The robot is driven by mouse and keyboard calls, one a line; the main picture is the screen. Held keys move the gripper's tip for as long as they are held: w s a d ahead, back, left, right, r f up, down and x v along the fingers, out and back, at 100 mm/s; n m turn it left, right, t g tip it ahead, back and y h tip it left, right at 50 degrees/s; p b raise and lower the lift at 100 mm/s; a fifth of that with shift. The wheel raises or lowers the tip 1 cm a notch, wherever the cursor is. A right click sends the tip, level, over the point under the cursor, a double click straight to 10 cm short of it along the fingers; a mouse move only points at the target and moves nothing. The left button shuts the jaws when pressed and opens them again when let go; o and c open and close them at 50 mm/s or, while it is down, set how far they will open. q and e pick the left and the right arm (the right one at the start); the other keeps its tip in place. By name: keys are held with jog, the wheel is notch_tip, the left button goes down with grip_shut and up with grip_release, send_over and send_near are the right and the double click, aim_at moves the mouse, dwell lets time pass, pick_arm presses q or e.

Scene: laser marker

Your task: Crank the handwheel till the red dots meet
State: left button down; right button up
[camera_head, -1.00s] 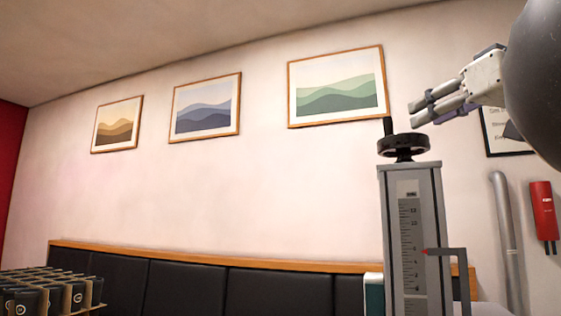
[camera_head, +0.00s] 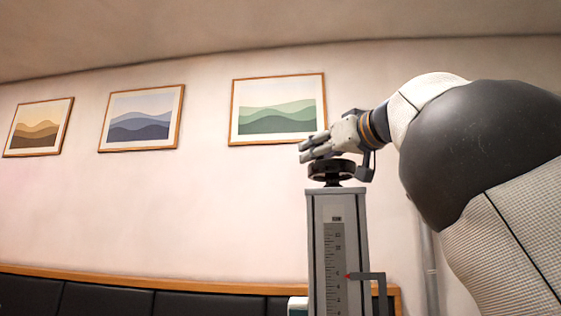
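The black handwheel (camera_head: 331,173) sits on top of a grey upright column (camera_head: 315,230). A ruled scale (camera_head: 333,262) runs down the column's front, with a small red pointer (camera_head: 348,277) at its right side on a grey bracket (camera_head: 379,277). I cannot make out separate red dots. My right gripper (camera_head: 309,149) reaches in from the right with its fingers just above the handwheel, pointing left. The wheel's upright crank knob is not visible, probably behind the fingers. Whether the fingers touch or grip it I cannot tell. My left gripper is out of view.
Three framed pictures, one of them green (camera_head: 277,109), hang on the pale wall behind. A dark padded bench back with a wooden top rail (camera_head: 150,281) runs along the wall. My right arm fills the right side. The space left of the column is open.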

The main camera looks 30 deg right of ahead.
grip_shut()
jog(key=shift+h, duration=0.4)
jog(key=m+h, duration=0.2)
jog(key=h, duration=0.1)
jog(key=d+m+g+h, duration=0.1)
jog(key=m+h, duration=0.1)
jog(key=shift+h, duration=0.4)
jog(key=m+g+h, duration=0.1)
jog(key=m+h, duration=0.1)
jog(key=d+m+g+h, duration=0.1)
jog(key=g+h, duration=0.1)
jog(key=shift+s+m+h, duration=0.15)
jog(key=shift+m+h, duration=0.15)
jog(key=shift+m, duration=0.1)
jog(key=m+g+h, duration=0.3)
jog(key=g, duration=0.1)
jog(key=shift+s+d, duration=0.3)
jog(key=shift+d, duration=0.05)
jog(key=shift+s+d+m+g+h, duration=0.15)
jog(key=shift+m+g+h, duration=0.45)
jog(key=shift+g, duration=0.3)
jog(key=shift+s+d+m+g+h, duration=0.15)
jog(key=shift+m+g+h, duration=0.35)
jog(key=shift+m+g, duration=0.3)
jog(key=shift+f+g, duration=0.1)
jog(key=shift+g, duration=0.3)
